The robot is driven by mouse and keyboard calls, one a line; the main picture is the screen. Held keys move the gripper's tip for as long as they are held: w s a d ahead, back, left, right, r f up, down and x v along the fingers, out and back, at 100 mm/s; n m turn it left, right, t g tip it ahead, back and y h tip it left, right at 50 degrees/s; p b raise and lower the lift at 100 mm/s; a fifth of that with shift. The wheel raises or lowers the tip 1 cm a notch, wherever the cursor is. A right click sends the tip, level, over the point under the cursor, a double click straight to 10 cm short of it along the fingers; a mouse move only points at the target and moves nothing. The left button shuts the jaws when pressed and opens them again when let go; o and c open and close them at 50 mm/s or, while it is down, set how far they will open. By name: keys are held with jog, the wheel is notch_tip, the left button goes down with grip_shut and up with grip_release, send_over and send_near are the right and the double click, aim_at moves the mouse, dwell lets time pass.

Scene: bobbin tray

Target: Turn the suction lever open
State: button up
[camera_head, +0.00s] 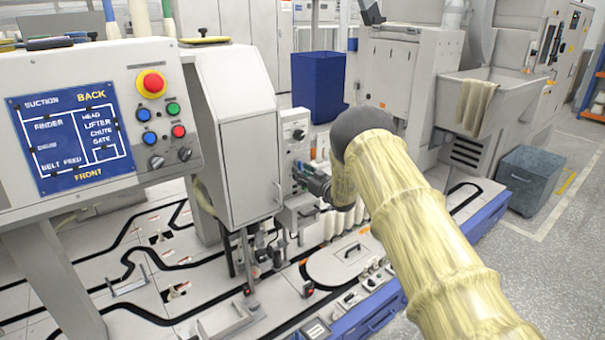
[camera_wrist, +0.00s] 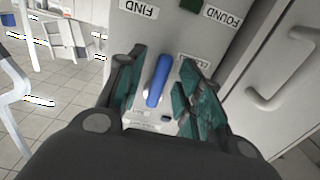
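The suction lever appears to be the blue handle (camera_wrist: 158,82) on a light panel (camera_wrist: 160,25) in the wrist view. It has a pale round base and points up and slightly right in that picture. My gripper (camera_wrist: 165,58) has its teal-padded fingers apart, one on each side of the lever, with visible gaps. No clear contact shows. In the head view, my gripper (camera_head: 298,170) is at the front of a narrow white unit (camera_head: 294,128), beside the grey cabinet. The lever cannot be made out there.
The grey cabinet (camera_head: 235,140) stands left of my gripper; its doors and handles (camera_wrist: 265,95) are close on the right in the wrist view. A control panel (camera_head: 70,130) with buttons is at left. A blue bin (camera_head: 318,85) stands behind. Open floor (camera_head: 540,250) lies at right.

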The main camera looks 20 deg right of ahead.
jog(key=shift+w+a, duration=0.1)
jog(key=shift+w, duration=0.2)
jog(key=shift+c, duration=0.2)
grip_shut()
jog(key=shift+r, duration=0.1)
